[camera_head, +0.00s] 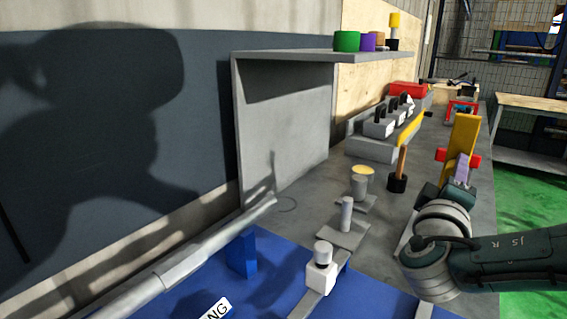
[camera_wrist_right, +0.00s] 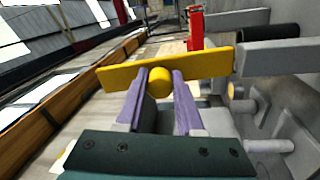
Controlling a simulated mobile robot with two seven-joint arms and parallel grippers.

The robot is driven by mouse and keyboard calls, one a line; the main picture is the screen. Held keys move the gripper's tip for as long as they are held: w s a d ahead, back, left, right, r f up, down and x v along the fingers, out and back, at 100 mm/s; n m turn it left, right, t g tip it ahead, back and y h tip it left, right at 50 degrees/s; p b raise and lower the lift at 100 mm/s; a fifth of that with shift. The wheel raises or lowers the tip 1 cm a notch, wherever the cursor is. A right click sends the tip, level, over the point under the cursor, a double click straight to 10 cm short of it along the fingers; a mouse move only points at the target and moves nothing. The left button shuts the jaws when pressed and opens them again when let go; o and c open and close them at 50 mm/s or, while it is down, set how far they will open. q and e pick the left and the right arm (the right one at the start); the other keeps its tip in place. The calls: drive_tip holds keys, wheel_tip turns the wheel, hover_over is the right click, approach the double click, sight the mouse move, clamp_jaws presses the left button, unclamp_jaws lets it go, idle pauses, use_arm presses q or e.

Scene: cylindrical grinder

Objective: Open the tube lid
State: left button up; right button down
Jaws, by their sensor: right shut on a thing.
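My right gripper (camera_head: 461,170) has purple fingers and reaches away over the right side of the grey bench. In the right wrist view, its fingers (camera_wrist_right: 159,88) are shut on a round yellow knob (camera_wrist_right: 159,81). The knob sits on the near side of a long yellow bar (camera_wrist_right: 125,75), slightly tilted. In the head view the yellow piece (camera_head: 466,132) stands just beyond the fingers. I cannot tell whether this yellow piece is the tube lid, nor see a tube opening. My left gripper is not in view.
Beyond the bar stands a red part (camera_wrist_right: 195,30), with grey machine parts (camera_wrist_right: 275,125) on the right. On the bench are a dark-based hammer-like tool (camera_head: 398,180), grey blocks (camera_head: 378,128) and a red box (camera_head: 408,89). A shelf (camera_head: 300,54) holds coloured cylinders.

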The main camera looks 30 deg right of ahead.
drive_tip(key=shift+a+f, duration=0.1)
idle(0.4)
drive_tip(key=c, duration=0.5)
unclamp_jaws()
drive_tip(key=shift+c, duration=0.2)
drive_tip(key=v, duration=0.9)
drive_tip(key=shift+s+a+b, duration=0.15)
drive_tip(key=shift+a+b, duration=0.15)
drive_tip(key=shift+a, duration=0.1)
